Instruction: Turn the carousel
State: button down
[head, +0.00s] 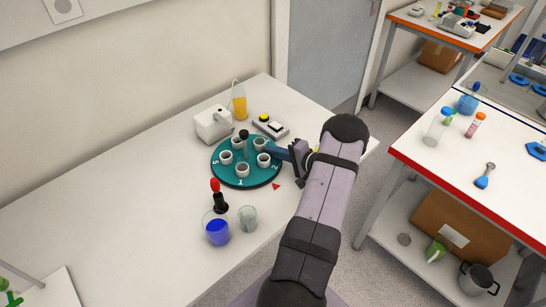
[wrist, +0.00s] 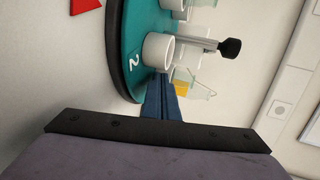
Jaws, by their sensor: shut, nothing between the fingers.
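The carousel (head: 233,178) is a round teal disc with a dark rim, standing on the white bench. My gripper (head: 268,150) is shut and empty, reaching in from the right over the disc's edge close to a white cup (head: 263,160). In the wrist view, the blue fingers (wrist: 160,105) lie together beside the cup (wrist: 157,51) near the number 2 on the carousel (wrist: 124,30). I cannot tell whether they touch the cup. A red triangle (head: 276,186) marks the bench beside the disc.
A white device (head: 213,124), an orange-filled bottle (head: 238,103) and a button box (head: 270,127) stand behind the carousel. In front are a red-topped black item (head: 217,194), a beaker of blue liquid (head: 217,230) and a clear beaker (head: 248,218). The bench's left side is clear.

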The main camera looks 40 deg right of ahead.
jog(key=shift+w+d+f+n+y+b, duration=0.1)
jog(key=shift+w+d+n+y+b, duration=0.25)
jog(key=shift+n+y, duration=0.3)
jog(key=shift+w+d+b, duration=0.3)
jog(key=shift+w+b, duration=0.1)
jog(key=shift+w, duration=0.55)
jog(key=shift+w+d+b, duration=0.25)
jog(key=shift+w+b, duration=0.15)
jog(key=shift+w, duration=0.5)
jog(key=shift+w+b, duration=0.35)
jog(key=shift+w, duration=1.3)
jog(key=shift+w+a, duration=0.1)
jog(key=shift+a, duration=0.15)
